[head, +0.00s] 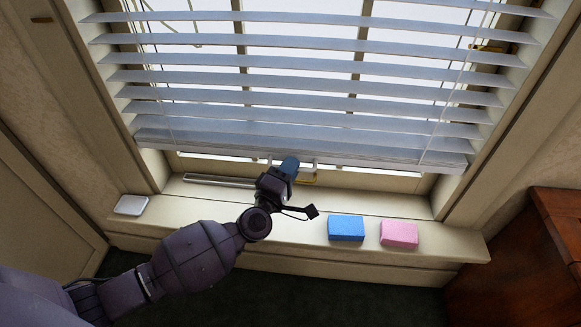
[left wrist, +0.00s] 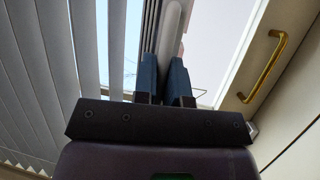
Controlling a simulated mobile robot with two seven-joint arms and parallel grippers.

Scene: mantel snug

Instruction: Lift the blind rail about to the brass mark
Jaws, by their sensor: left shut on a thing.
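The blind rail (head: 390,160) is the pale bar at the bottom of the white slatted blind, hanging low in the window just above the sill. My left gripper (head: 287,167) is at the middle of the rail, its blue fingers shut on it. In the left wrist view the rail (left wrist: 174,25) runs up between the two fingers (left wrist: 166,82); the exact contact is partly hidden. A small brass-coloured piece (head: 487,48) shows high on the right side of the window frame, partly behind slats; I cannot tell for sure that it is the brass mark. My right gripper is not in view.
A blue block (head: 346,228) and a pink block (head: 398,234) sit on the sill (head: 285,226), right of my arm. A white square item (head: 131,205) lies at its left end. A brass handle (left wrist: 267,68) is on the window frame. A wooden cabinet (head: 550,245) stands right.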

